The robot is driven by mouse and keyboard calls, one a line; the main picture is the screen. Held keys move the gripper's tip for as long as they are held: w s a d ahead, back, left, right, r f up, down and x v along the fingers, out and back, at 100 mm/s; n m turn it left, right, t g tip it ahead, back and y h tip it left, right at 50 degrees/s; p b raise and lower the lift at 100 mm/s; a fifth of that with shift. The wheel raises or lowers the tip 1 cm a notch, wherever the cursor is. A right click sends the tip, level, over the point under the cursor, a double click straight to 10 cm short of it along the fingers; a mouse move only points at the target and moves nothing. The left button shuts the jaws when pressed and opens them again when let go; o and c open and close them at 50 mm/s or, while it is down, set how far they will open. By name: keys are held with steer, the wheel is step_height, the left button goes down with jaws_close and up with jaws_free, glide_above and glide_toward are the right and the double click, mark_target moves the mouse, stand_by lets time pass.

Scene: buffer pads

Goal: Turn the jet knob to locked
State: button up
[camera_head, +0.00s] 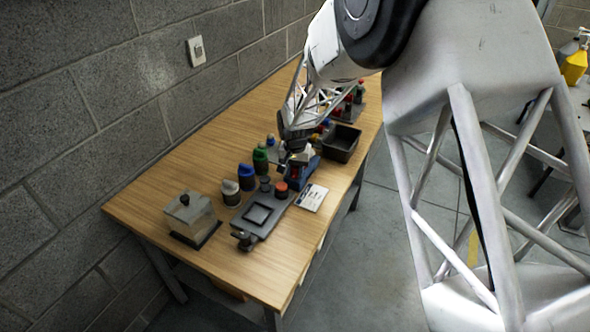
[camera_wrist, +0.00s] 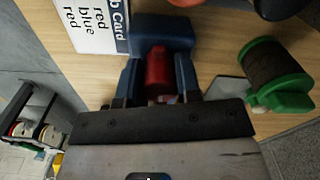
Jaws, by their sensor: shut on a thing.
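My gripper (camera_head: 294,152) is over the far right end of the dark device in the head view. It is shut on a blue block (camera_head: 305,172) with a red part, which also shows between the fingers in the wrist view (camera_wrist: 160,35). A dark round knob-like part (camera_head: 265,184) and a red-topped one (camera_head: 281,187) stand at the device's far end. Another dark knob-like part (camera_head: 245,240) is at its near end. I cannot tell for certain which is the jet knob, and no setting is readable. My gripper is apart from the near part.
The dark device (camera_head: 272,216) has a square recess. A job card (camera_head: 311,197) reading red, blue, red lies beside it. White, blue and green-topped jars (camera_head: 247,177) stand behind. A black bin (camera_head: 342,143) is farther right, and a clear box (camera_head: 191,216) stands at left.

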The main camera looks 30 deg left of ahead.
steer(key=shift+m, duration=0.7)
steer(key=o, duration=0.6)
steer(key=shift+r, duration=0.1)
steer(key=shift+r, duration=3.85)
